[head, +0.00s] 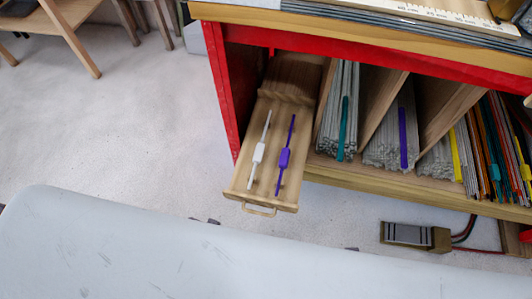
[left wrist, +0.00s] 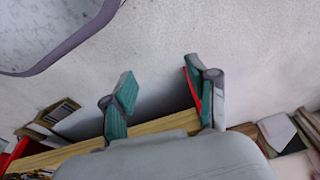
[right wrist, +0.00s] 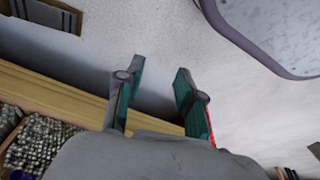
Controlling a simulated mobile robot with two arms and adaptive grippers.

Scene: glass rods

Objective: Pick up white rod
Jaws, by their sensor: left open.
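The white rod (head: 258,153) lies in the pulled-out wooden drawer (head: 235,191), a thin rod with a thicker white block around its middle. A purple rod (head: 284,158) with a similar block lies beside it on the right, apart from it. My left gripper (left wrist: 160,68) shows in the left wrist view, open with nothing between its green-padded fingers. My right gripper (right wrist: 160,64) shows in the right wrist view, also open and empty. Neither gripper appears in the head view, and neither wrist view shows the white rod.
The red-framed wooden shelf (head: 222,95) holds bundles of grey and coloured rods (head: 385,140) right of the drawer. A pale grey surface (head: 150,245) fills the near left. A grey-and-brown floor device (head: 415,236) lies front right. Floor left of the drawer is clear.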

